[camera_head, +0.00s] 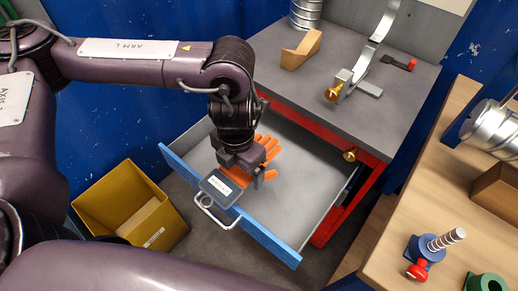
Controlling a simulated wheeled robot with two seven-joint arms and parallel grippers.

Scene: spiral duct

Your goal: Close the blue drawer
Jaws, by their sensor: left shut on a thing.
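The blue drawer (268,240) is pulled well out of the red-framed cabinet, its grey inside visible. Its pale metal handle (217,222) is on the front face. My left gripper (245,182) points down over the drawer near its front edge. It is shut on an orange glove (266,147), whose fingers spread toward the cabinet; the exact contact is partly hidden. A dark box-like item with a white label (220,187) shows beside the gripper, overlapping the drawer's front edge. My right gripper is not in view.
A yellow bin (130,207) stands on the floor left of the drawer. The grey cabinet top (350,55) holds a metal bracket, a wooden block and a red-handled tool. A wooden bench (420,205) at right carries a blue-and-red fitting (425,250) and ducting.

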